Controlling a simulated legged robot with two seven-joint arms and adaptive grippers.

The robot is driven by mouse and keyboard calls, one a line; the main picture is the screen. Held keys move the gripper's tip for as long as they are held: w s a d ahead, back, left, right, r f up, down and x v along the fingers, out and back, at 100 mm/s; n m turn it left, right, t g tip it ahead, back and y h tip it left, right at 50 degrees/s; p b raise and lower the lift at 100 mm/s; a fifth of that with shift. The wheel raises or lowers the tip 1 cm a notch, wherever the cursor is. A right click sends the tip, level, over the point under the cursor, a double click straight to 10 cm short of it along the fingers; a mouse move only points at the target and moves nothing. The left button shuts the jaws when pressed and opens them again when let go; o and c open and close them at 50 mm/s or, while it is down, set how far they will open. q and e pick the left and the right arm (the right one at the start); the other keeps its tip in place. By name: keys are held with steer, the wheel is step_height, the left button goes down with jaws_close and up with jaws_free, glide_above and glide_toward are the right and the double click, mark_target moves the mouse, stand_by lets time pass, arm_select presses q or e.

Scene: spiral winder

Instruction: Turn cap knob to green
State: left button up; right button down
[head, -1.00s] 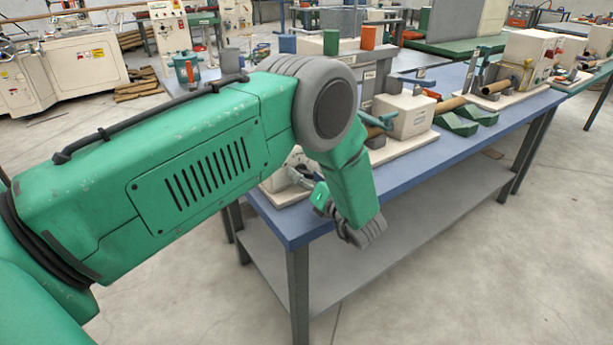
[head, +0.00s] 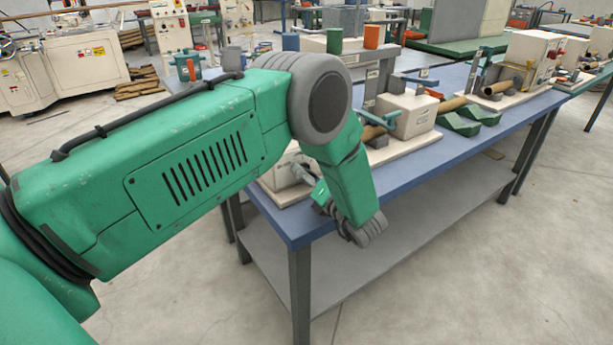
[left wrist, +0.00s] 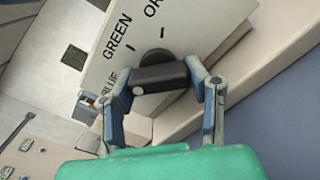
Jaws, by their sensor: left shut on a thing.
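The cap knob (left wrist: 160,78) is a dark grey bar on a round dark base, set on a cream panel (left wrist: 185,22). The panel carries the words GREEN, BLUE and part of a word starting OR, with short tick marks near the knob. My left gripper (left wrist: 161,82) is shut on the knob, one finger at each end of the bar. I cannot tell which mark the knob points to. In the head view my left gripper (head: 303,176) is at the cream machine (head: 277,172) on the blue table's near end; my arm partly hides it, and the knob cannot be made out.
The blue table (head: 420,155) holds more cream boxes, a tan tube (head: 452,104) and green wedge blocks (head: 460,124). Orange (head: 371,37), green (head: 334,41) and blue (head: 290,42) pieces stand behind my arm. The floor in front of the table is clear.

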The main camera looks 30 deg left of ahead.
arm_select(q)
steer(key=m, duration=0.4)
steer(key=shift+d+m, duration=0.1)
steer(key=shift+m, duration=0.3)
steer(key=m, duration=0.4)
steer(key=shift+m, duration=0.3)
steer(key=o, duration=1.2)
steer(key=shift+d, duration=0.1)
steer(key=shift+d, duration=0.1)
